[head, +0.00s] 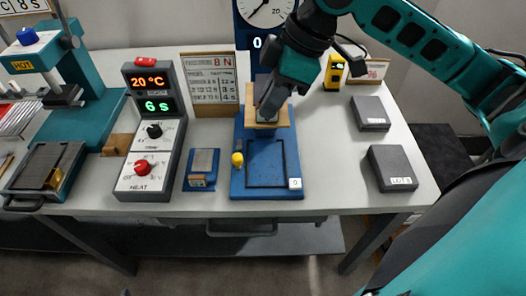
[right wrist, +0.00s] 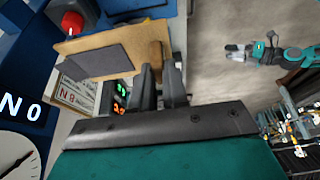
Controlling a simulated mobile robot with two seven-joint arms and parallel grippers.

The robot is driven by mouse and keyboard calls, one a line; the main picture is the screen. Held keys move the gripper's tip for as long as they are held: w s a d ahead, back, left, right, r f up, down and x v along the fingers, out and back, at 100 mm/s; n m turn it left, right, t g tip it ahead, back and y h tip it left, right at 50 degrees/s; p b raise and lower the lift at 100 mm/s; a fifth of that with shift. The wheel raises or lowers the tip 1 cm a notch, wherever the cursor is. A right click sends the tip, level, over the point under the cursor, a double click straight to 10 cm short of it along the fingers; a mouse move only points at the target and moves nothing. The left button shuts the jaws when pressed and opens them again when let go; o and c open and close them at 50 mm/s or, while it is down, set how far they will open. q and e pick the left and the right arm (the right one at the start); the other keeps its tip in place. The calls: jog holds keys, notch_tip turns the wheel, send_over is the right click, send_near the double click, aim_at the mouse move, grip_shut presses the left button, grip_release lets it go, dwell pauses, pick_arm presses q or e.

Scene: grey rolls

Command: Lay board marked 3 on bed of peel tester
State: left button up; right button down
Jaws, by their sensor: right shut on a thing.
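The peel tester has a blue base (head: 240,190) with a dark-outlined bed (head: 265,172), a yellow knob (head: 237,159) and a tall blue column with a dial (head: 264,12). My right gripper (head: 268,108) is shut on a tan board (head: 284,118) and holds it over the far part of the bed. In the right wrist view the board (right wrist: 115,40) carries a dark grey patch (right wrist: 98,62), and the fingers (right wrist: 160,82) close on its wooden grip (right wrist: 155,52). No number is readable on the board. My left gripper (right wrist: 238,50) shows small in the right wrist view, its jaws unclear.
A heat control box (head: 150,150) and a small blue block (head: 201,170) stand left of the tester. A teal press (head: 70,120) stands farther left. Two dark grey blocks (head: 370,113) (head: 402,168) lie to the right. A printed sign (head: 210,82) stands behind.

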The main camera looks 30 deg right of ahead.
notch_tip(320, 180, down, 18)
jog(key=b, duration=0.3)
jog(key=shift+s+f+b, duration=0.1)
jog(key=shift+b, duration=0.25)
jog(key=c, duration=1.1)
grip_release()
jog(key=shift+f, duration=0.1)
jog(key=p+v, duration=0.2)
jog(key=v, duration=1)
